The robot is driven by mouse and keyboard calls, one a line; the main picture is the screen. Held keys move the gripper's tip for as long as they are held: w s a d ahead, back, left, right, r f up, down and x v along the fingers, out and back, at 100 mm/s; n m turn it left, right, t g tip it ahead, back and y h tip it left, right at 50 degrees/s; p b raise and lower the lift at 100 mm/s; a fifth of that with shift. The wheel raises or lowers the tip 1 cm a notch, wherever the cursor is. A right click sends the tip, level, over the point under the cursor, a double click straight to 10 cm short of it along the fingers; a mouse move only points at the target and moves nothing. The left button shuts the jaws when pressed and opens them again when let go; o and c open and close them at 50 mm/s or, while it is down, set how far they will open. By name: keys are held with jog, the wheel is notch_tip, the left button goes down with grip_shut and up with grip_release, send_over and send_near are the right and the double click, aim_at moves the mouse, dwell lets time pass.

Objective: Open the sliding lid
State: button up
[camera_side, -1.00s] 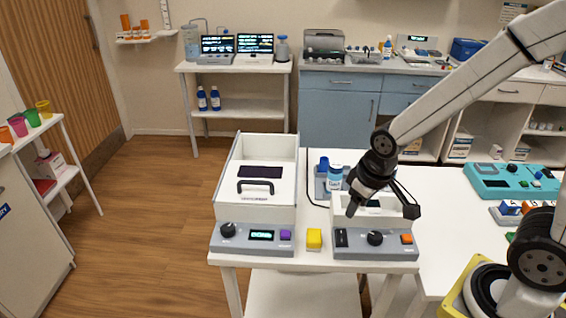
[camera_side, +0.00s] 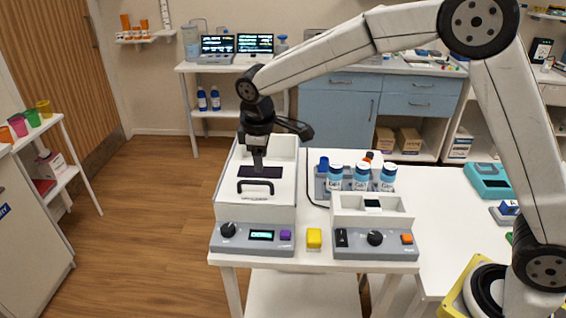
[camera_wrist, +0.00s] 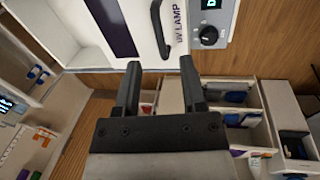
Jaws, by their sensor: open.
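The UV lamp box (camera_side: 226,185) is a white case with a grey front panel at the table's left. Its white lid (camera_side: 281,190) has a dark window strip (camera_side: 262,172) and a black bar handle (camera_side: 255,182). My gripper (camera_side: 258,168) points down over the lid, around the window and handle; its height above them is hard to tell. In the wrist view my gripper (camera_wrist: 160,66) is open and empty. The handle (camera_wrist: 157,30) shows just beyond the fingertips, between them in the picture, with no grip on it. The lid shows a "UV LAMP" label.
Open floor (camera_side: 150,250) lies to the left.

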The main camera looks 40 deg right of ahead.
aim_at(254, 183)
jog(key=shift+w+a+r+n, duration=0.3)
jog(key=shift+w+a+n, duration=0.1)
jog(key=shift+w+a, duration=0.35)
jog(key=shift+f, duration=0.1)
jog(key=shift+w+d+f, duration=0.2)
jog(key=shift+f, duration=1.05)
jog(key=shift+w+d+f, duration=0.15)
jog(key=shift+d+f, duration=0.05)
jog(key=shift+f, duration=1)
jog(key=shift+w+d+f, duration=0.2)
jog(key=shift+f, duration=1.05)
grip_shut()
